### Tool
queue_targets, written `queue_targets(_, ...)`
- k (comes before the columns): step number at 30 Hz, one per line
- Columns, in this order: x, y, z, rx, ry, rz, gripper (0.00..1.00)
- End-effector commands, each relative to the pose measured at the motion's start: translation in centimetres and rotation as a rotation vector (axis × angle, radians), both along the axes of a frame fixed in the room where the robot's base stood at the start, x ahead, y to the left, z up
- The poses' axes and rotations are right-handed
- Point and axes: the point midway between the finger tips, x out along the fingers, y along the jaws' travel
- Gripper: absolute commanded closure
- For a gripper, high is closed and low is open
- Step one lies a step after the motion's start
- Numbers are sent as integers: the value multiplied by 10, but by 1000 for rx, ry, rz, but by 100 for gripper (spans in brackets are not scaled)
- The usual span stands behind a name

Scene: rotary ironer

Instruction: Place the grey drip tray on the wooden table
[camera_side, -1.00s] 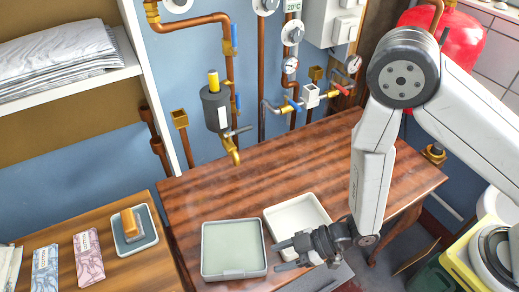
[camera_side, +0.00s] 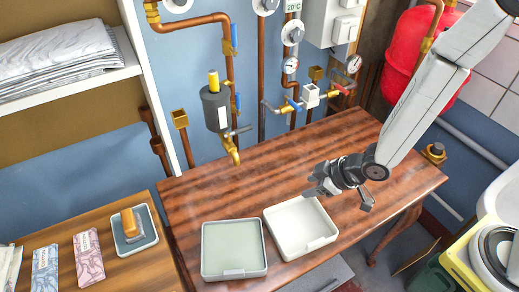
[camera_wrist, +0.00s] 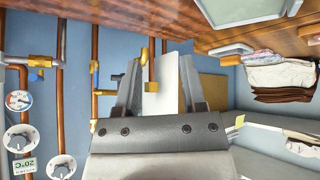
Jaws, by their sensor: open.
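A flat tray with a grey-green inside and pale rim (camera_side: 233,250) lies on the reddish wooden table, front left. A white tray (camera_side: 300,227) lies just right of it. A smaller blue-grey tray (camera_side: 150,240) with an orange-brown block on it sits on the lighter wooden surface at left. I cannot tell for sure which is the grey drip tray. The wooden table (camera_side: 270,175) has bare planks behind the trays. My gripper (camera_side: 341,197) is open and empty above the table, close to the white tray's back right. Its fingers also show in the wrist view (camera_wrist: 160,88).
Copper pipes with a brass tap (camera_side: 231,150) and a dark cylinder (camera_side: 215,108) stand along the back wall. Patterned packets (camera_side: 88,257) lie at far left. A shelf (camera_side: 75,78) holds folded cloth. A red tank (camera_side: 415,50) is behind my arm.

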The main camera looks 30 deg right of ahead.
Motion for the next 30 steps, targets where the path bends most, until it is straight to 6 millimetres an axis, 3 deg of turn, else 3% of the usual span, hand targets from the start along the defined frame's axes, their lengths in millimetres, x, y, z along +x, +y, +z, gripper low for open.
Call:
queue_targets(7, -4, -69, 38, -73, 136, -271, 47)
queue_targets(15, -39, -125, 75, -86, 319, -537, 47)
queue_targets(22, -65, -143, 92, -68, 427, -659, 47)
queue_targets(30, -71, -146, 94, -64, 452, -681, 47)
